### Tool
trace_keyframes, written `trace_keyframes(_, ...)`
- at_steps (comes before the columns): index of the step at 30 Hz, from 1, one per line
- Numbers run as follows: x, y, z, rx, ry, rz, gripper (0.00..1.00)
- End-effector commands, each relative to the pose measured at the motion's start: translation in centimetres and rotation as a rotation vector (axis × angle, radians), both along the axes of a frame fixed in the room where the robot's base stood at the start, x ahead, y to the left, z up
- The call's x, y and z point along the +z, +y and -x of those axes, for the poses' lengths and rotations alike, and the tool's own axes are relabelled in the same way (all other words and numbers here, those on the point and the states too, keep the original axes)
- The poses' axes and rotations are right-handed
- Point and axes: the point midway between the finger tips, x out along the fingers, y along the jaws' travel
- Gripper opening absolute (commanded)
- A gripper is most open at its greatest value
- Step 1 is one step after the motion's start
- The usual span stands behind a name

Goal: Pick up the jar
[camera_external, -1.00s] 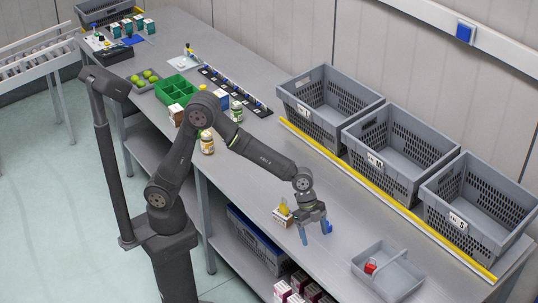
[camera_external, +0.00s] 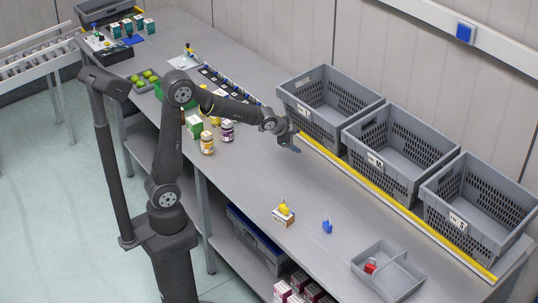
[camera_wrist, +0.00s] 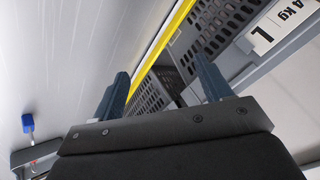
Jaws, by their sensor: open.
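Two jars stand upright on the grey bench in the external view. One is a yellowish jar (camera_external: 207,143) near the front edge. The other is a dark purple jar (camera_external: 227,131) with a pale label, just behind it to the right. My gripper (camera_external: 294,147) is to the right of both jars, above the bench beside the left grey tote. In the wrist view its two blue fingers (camera_wrist: 161,72) are apart with nothing held between them. No jar shows in the wrist view.
Three grey totes, including the right one (camera_external: 470,235), stand behind a yellow strip (camera_external: 375,192). A small box with a yellow item (camera_external: 284,214), a blue item (camera_external: 327,226) and a handled tray (camera_external: 400,281) occupy the right bench. The bench middle is clear.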

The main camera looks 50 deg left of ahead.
Motion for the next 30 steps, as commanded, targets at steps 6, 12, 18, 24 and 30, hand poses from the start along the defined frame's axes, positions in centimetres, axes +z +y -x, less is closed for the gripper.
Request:
trace_keyframes(6,1.0,12.5,0.4,0.188,-0.142,0.000,0.71)
trace_keyframes(12,1.8,21.8,3.2,0.311,-0.256,0.011,0.71)
trace_keyframes(18,2.3,28.9,7.7,0.402,-0.350,0.038,0.71)
trace_keyframes(24,2.4,33.9,13.3,0.469,-0.419,0.086,0.71)
trace_keyframes(30,2.0,36.6,19.4,0.521,-0.467,0.161,0.71)
